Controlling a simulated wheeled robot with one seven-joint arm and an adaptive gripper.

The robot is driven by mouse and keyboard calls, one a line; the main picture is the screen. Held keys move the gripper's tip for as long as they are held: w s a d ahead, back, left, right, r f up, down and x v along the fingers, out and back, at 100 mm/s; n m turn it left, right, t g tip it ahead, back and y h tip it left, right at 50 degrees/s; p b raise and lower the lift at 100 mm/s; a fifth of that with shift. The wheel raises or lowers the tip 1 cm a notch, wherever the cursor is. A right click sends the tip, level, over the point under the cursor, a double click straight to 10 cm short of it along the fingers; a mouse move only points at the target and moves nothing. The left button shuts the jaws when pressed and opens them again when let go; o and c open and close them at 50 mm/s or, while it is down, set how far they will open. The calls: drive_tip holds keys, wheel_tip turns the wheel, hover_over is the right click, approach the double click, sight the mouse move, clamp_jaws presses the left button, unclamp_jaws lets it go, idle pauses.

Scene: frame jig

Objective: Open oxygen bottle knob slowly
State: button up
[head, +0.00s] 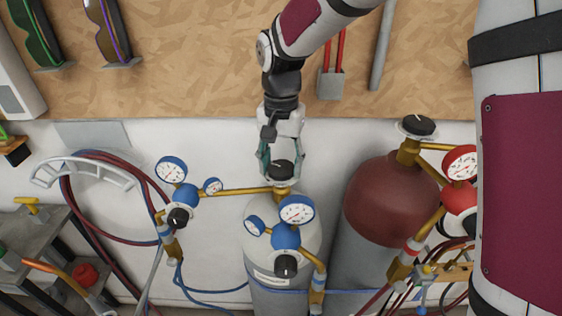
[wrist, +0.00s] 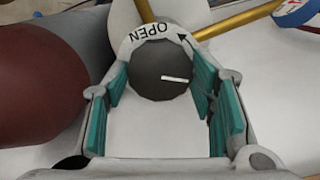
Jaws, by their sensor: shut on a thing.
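The oxygen bottle knob (head: 283,168) is a dark round knob on top of the pale grey bottle (head: 257,222) with blue-bodied gauges. In the wrist view the knob (wrist: 160,68) bears a white mark pointing right, and a pale ring behind it reads OPEN with an arrow (wrist: 152,32). My gripper (head: 281,160) comes down from above and is shut on the knob, with a finger on each side. In the wrist view the teal finger pads (wrist: 226,110) flank the knob. The exact contact at the fingertips is hard to see.
A dark red-topped bottle (head: 385,200) with its own black knob (head: 417,126) stands close on the right. Blue regulators (head: 286,237) and brass pipes crowd the front and left. Hoses (head: 95,220) hang on the left wall. A wooden board (head: 190,60) with tools is behind.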

drive_tip(key=n, duration=1.1)
drive_tip(key=shift+d+n+b, duration=0.1)
drive_tip(key=shift+n+b, duration=0.2)
drive_tip(key=shift+n, duration=0.1)
drive_tip(key=n, duration=1.2)
drive_tip(key=shift+w+p, duration=0.1)
drive_tip(key=shift+p, duration=0.2)
drive_tip(key=o, duration=1.1)
drive_tip(key=shift+o, duration=0.2)
